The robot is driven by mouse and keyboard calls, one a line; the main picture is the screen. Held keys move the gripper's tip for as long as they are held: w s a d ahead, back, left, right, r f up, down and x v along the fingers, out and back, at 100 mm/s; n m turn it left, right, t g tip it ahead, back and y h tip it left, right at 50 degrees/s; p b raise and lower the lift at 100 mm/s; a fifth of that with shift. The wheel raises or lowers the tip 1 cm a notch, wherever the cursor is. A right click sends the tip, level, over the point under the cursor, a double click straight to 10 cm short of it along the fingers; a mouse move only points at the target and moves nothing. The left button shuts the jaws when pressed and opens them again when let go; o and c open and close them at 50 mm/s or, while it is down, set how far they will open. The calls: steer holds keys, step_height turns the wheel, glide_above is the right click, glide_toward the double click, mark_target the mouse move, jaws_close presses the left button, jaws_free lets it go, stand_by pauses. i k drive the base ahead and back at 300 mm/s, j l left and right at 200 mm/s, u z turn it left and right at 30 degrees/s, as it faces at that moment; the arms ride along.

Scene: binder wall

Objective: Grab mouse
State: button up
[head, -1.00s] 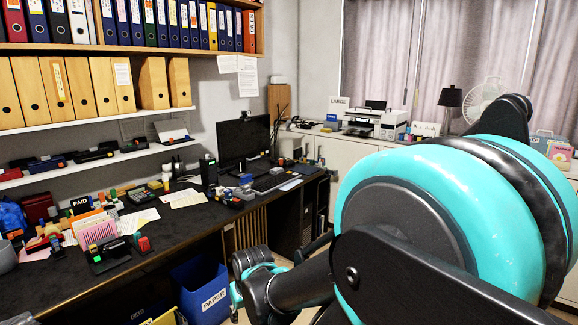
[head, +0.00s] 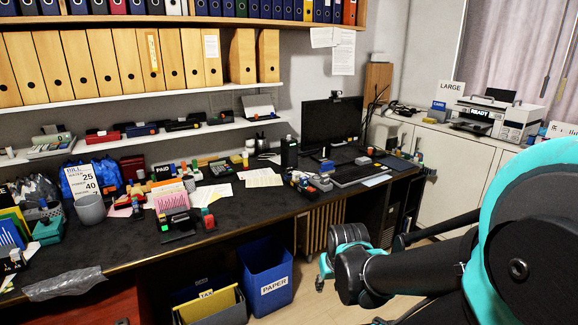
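I cannot make out a mouse for certain. The keyboard (head: 357,174) lies at the right part of the dark desk (head: 120,246), in front of the black monitor (head: 330,121). A small dark item (head: 362,160) lies behind the keyboard, too small to identify. A pale blue flat sheet or pad (head: 377,181) lies at the keyboard's right end. Parts of my black and teal arm show at the right, in front of and below the desk's right end.
A blue paper bin (head: 265,279) and a grey bin with yellow folders (head: 211,307) stand under the desk's front edge. Stationery crowds the desk's left. A printer (head: 497,118) stands on a white cabinet (head: 446,178) at the right. Binders fill the shelf above.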

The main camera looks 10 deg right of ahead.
mark_target(381, 153)
steer(key=i+l, duration=0.25)
steer(key=l, duration=0.2)
steer(key=i+l, duration=0.55)
steer(key=l, duration=0.3)
steer(key=i+l, duration=0.3)
steer(key=l, duration=0.15)
steer(key=i+l, duration=0.25)
steer(key=l, duration=0.15)
